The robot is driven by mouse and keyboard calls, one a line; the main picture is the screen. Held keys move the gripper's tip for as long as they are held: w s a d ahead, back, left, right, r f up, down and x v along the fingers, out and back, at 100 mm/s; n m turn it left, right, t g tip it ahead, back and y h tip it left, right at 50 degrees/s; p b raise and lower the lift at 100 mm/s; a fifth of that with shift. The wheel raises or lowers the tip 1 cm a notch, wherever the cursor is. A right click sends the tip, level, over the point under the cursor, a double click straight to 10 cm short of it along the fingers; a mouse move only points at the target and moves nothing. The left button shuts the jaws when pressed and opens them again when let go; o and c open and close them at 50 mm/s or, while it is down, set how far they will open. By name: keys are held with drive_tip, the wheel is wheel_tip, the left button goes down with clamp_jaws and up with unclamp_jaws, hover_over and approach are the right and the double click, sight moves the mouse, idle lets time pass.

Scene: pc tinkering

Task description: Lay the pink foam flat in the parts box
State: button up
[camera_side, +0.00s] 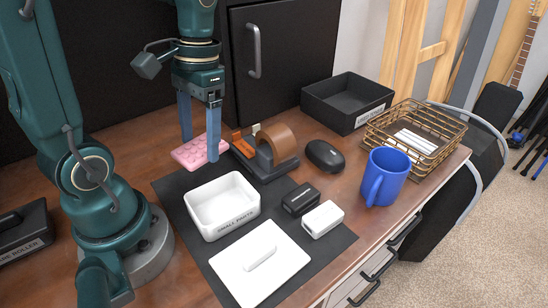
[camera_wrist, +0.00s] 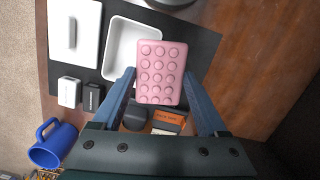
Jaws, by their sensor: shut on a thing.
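The pink foam (camera_side: 200,151) is a rectangular pad with rows of round bumps. In the wrist view the foam (camera_wrist: 161,72) lies between my two blue fingers, bumps facing the camera. My gripper (camera_side: 200,148) is shut on its two long sides. The foam looks roughly level, near the back edge of the dark mat; whether it touches the surface is unclear. The white parts box (camera_side: 222,205), labelled "SMALL PARTS", stands open and empty on the mat, in front of the foam. In the wrist view the foam covers part of the box (camera_wrist: 118,50).
A white lid (camera_side: 260,262) lies on the mat (camera_side: 180,190). A tape dispenser (camera_side: 270,155) stands close right of the foam. Two small blocks (camera_side: 322,219), a black mouse (camera_side: 324,155), a blue mug (camera_side: 385,176), a wire basket (camera_side: 415,138) and a black bin (camera_side: 345,103) are farther right.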

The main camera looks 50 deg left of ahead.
drive_tip(key=d+m, duration=0.3)
drive_tip(key=d, duration=0.2)
drive_tip(key=shift+d+f, duration=0.2)
drive_tip(key=shift+f, duration=2.6)
drive_tip(key=o, duration=1.2)
drive_tip(key=shift+w+r, duration=0.25)
drive_tip(key=shift+r, duration=1.05)
drive_tip(key=shift+w+r, duration=0.2)
drive_tip(key=shift+r, duration=1.05)
